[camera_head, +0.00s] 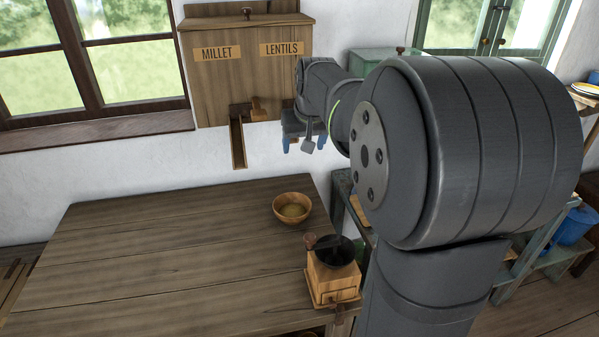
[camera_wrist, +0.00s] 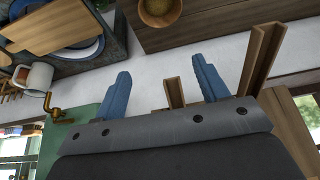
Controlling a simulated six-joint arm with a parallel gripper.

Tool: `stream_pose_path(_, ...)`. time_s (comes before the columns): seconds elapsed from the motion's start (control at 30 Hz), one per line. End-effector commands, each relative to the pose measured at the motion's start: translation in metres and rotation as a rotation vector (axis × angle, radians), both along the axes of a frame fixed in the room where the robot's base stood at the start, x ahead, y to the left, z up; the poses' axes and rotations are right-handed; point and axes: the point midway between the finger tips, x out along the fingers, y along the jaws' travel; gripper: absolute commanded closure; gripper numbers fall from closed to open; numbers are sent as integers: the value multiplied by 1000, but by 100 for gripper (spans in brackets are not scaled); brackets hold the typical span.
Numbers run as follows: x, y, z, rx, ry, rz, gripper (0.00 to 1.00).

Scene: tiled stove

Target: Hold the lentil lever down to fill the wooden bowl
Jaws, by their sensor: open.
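The wooden dispenser (camera_head: 225,80) hangs on the wall with MILLET and LENTILS labels. A long wooden chute (camera_head: 238,140) and a short wooden piece (camera_head: 258,108) jut out below; the chute also shows in the wrist view (camera_wrist: 262,58). My gripper (camera_head: 304,143) is open, below and right of the LENTILS label. In the wrist view a wooden piece (camera_wrist: 174,88) shows between its blue fingers; I cannot tell whether it is the lentil lever or a chute, or if anything touches it. The wooden bowl (camera_head: 292,222) stands upright on the table below, with tan-green grain inside.
The wooden table (camera_head: 150,250) is mostly clear on the left. A coffee grinder (camera_head: 333,275) stands at its right front edge. A green shelf (camera_head: 522,268) with blue ware is at the right. A window (camera_head: 90,60) is at the left.

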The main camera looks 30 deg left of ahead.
Motion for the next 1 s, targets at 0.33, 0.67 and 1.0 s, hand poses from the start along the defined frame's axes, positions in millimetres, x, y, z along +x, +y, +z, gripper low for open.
stream_pose_path(0.33, 40, -38, 169, 214, -216, -4, 100)
stream_pose_path(0.67, 41, -44, 191, 237, -248, 2, 100)
stream_pose_path(1.0, 52, -34, 174, 234, -244, 1, 100)
